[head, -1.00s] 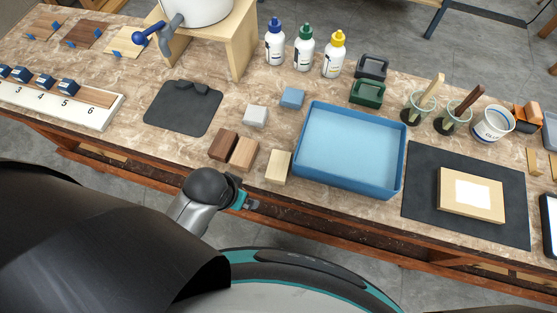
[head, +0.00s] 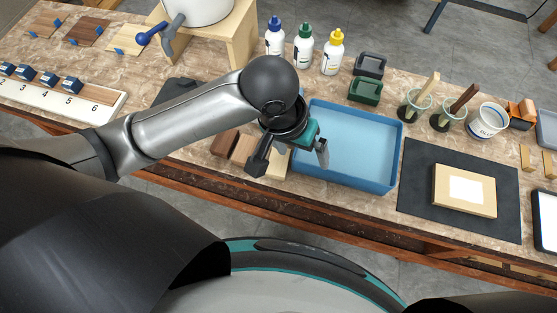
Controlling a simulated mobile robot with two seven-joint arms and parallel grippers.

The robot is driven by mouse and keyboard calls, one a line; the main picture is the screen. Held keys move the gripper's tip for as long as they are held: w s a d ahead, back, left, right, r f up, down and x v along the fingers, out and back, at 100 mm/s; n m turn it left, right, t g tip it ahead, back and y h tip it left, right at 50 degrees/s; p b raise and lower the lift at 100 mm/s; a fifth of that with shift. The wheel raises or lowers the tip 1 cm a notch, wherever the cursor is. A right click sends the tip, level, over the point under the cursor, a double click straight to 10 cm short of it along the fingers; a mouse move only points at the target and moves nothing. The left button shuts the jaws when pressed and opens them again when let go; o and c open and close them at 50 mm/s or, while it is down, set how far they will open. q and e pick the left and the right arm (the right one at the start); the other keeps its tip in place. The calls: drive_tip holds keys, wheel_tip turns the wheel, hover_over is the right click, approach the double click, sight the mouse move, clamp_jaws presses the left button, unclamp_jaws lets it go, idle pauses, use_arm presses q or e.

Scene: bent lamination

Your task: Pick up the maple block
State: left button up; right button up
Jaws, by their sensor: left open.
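The pale wooden block (head: 278,168), which looks like the maple one, lies on the bench just left of the blue tray. My left gripper (head: 290,165) is open and empty above it, pointing down. One finger shows over the block's left side and the other over the tray's near left part. The gripper hides part of the block, and I cannot tell whether they touch. A tan block (head: 243,150) and a dark brown block (head: 224,143) lie to its left, partly covered by my arm. My right gripper is out of view.
The blue tray (head: 398,165) is empty where visible. A dark mat (head: 416,190) with a pale box (head: 465,190) lies to the right. The bench's front edge is close to the blocks.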

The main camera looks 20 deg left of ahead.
use_arm(q)
drive_tip(key=w+a+n+g+y, duration=0.1)
drive_tip(key=a+n+y, duration=0.15)
drive_tip(key=a, duration=0.35)
drive_tip(key=b, duration=0.2)
hover_over(276, 169)
drive_tip(key=f, duration=1)
drive_tip(key=shift+s+a, duration=0.15)
drive_tip(key=shift+s, duration=0.15)
drive_tip(key=shift+w+d+f+b, duration=0.15)
drive_tip(key=shift+f+b, duration=0.3)
drive_tip(key=shift+f, duration=0.95)
drive_tip(key=shift+w+d+f+b, duration=0.1)
drive_tip(key=shift+f+b, duration=0.35)
drive_tip(key=shift+f, duration=0.95)
drive_tip(key=shift+c, duration=0.3)
drive_tip(key=c, duration=1.4)
drive_tip(key=shift+r, duration=0.15)
drive_tip(key=shift+c, duration=0.2)
